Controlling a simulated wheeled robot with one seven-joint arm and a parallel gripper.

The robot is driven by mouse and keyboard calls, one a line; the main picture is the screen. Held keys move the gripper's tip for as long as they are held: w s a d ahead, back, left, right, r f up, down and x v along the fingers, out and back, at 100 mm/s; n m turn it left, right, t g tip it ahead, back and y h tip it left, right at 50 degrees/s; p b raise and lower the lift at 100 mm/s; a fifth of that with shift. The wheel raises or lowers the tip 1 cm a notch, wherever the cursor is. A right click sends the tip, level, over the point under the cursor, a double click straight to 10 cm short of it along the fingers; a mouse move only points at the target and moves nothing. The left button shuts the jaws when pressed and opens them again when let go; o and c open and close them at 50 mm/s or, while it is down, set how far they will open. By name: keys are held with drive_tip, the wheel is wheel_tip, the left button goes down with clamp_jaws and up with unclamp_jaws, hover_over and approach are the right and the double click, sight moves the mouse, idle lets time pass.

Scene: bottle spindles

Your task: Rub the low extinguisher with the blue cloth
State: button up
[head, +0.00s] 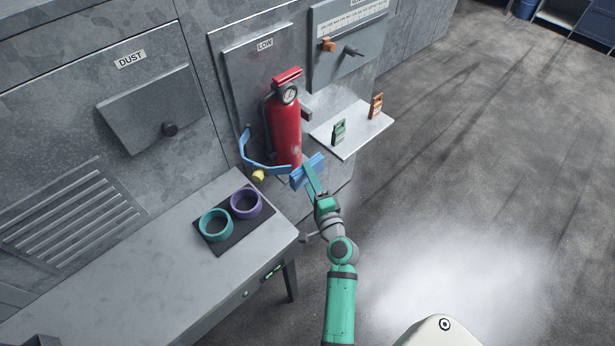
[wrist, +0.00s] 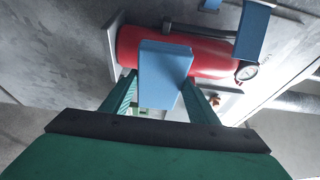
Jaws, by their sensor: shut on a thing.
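The low extinguisher (head: 286,130) is a red cylinder with a gauge on top, mounted upright on a wall panel under a "LOW" label (head: 265,44). A pale worn patch shows on its lower front. A blue strap (head: 262,165) with a yellow knob hangs swung out at its left. My gripper (head: 309,174) is shut on the blue cloth (head: 300,179), a folded block, at the extinguisher's lower right. In the wrist view the blue cloth (wrist: 165,72) lies between the fingers and covers part of the red extinguisher (wrist: 205,55). I cannot tell whether they touch.
A small shelf (head: 350,146) right of the extinguisher holds a green tag (head: 338,132) and an orange tag (head: 376,105). A table (head: 150,270) at left carries a teal ring (head: 215,225) and a purple ring (head: 245,204) on a dark mat.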

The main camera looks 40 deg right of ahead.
drive_tip(key=shift+w+a, duration=0.15)
drive_tip(key=shift+w, duration=2.45)
drive_tip(key=shift+s, duration=0.1)
drive_tip(key=shift+w+a, duration=0.15)
drive_tip(key=shift+w, duration=0.15)
drive_tip(key=shift+w, duration=0.7)
